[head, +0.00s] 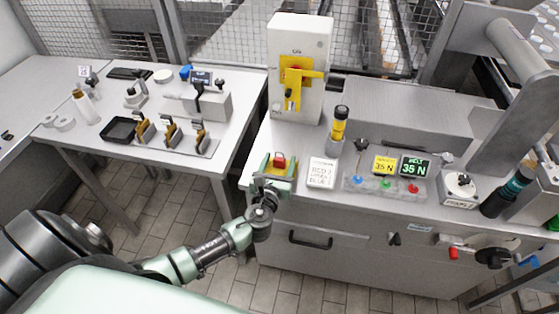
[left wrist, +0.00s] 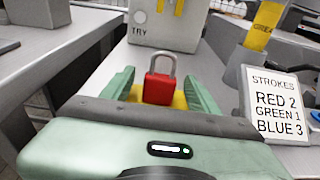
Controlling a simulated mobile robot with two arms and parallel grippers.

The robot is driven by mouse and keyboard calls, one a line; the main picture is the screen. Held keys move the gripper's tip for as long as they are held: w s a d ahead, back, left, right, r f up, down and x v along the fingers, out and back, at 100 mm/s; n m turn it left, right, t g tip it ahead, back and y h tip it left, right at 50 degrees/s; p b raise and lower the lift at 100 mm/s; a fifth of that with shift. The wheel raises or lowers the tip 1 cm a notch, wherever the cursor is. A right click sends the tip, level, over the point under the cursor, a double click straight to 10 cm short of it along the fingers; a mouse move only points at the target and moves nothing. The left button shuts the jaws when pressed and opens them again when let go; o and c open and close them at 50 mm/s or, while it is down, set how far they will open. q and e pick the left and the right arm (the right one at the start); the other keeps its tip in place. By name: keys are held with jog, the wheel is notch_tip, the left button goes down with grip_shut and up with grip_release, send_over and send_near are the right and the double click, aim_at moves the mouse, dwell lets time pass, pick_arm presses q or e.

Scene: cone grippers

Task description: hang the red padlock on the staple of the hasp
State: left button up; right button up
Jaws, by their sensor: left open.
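The red padlock (head: 279,162) stands upright near the left front corner of the grey bench. In the left wrist view the red padlock (left wrist: 158,87) shows its grey shackle upward, on a yellow patch. My left gripper (head: 277,172) is open, with its green fingers either side of the padlock; the left wrist view shows the left gripper (left wrist: 160,92) with gaps beside the padlock. The hasp (head: 300,73) appears to be the yellow fitting on the white box (head: 313,35) at the back of the bench. Its staple is too small to make out. My right gripper is not in view.
A white card (head: 321,173) lies right of my gripper; in the left wrist view it reads strokes, red 2, green 1, blue 3. A yellow-and-black cylinder (head: 340,125) stands behind it. Displays (head: 415,166) and coloured buttons are further right. The bench top between padlock and white box looks clear.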

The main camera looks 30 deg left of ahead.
pick_arm(q)
jog(key=shift+w+a+f, duration=0.1)
jog(key=shift+w, duration=0.2)
grip_shut()
notch_tip(320, 180, up, 20)
jog(key=p, duration=0.4)
